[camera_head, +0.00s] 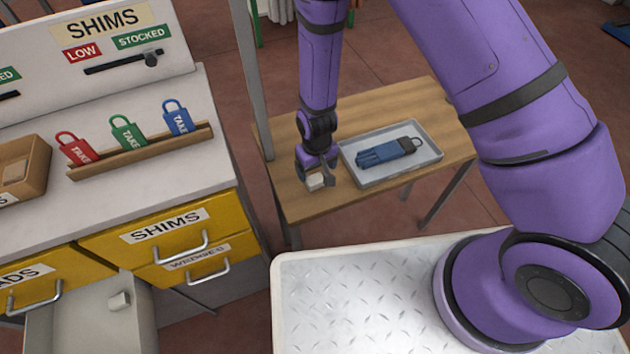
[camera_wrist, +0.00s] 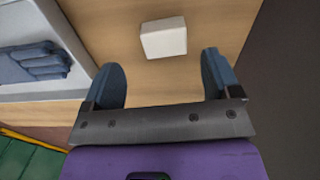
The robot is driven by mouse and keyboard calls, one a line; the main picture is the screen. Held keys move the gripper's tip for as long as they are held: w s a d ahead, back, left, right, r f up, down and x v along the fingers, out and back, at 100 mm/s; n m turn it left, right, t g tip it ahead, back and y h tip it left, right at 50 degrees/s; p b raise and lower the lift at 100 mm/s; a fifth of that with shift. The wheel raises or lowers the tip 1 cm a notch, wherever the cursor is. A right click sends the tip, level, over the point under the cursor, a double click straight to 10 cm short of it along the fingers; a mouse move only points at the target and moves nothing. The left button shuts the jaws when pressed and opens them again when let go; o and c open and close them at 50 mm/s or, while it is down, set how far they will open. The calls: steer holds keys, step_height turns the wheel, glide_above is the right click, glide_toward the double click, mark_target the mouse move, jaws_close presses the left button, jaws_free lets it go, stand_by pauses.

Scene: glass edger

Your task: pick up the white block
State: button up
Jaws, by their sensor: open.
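A small white block (camera_head: 314,182) sits on the wooden side table near its left front edge. In the wrist view the white block (camera_wrist: 163,38) lies on the wood just past the fingertips, roughly in line with the gap between them. My gripper (camera_head: 318,171) is open over the block, pointing down. In the wrist view its two dark fingers (camera_wrist: 162,70) stand apart with nothing between them. I cannot tell the exact height of the fingertips above the table. Another small pale block (camera_head: 120,301) lies in the open drawer at the lower left.
A grey tray (camera_head: 424,161) holding blue gloves (camera_head: 385,153) stands on the wooden table (camera_head: 280,142), right of my gripper. A metal post (camera_head: 247,75) rises at the table's left. The shims cabinet (camera_head: 104,231), with colored tags on top, stands at the left.

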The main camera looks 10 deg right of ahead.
mark_target(315, 179)
steer(key=shift+s+a+f, duration=0.1)
steer(key=shift+a+f, duration=0.05)
steer(key=shift+f, duration=1.2)
steer(key=shift+s+a+f, duration=0.1)
steer(key=shift+f, duration=1.25)
steer(key=c, duration=1)
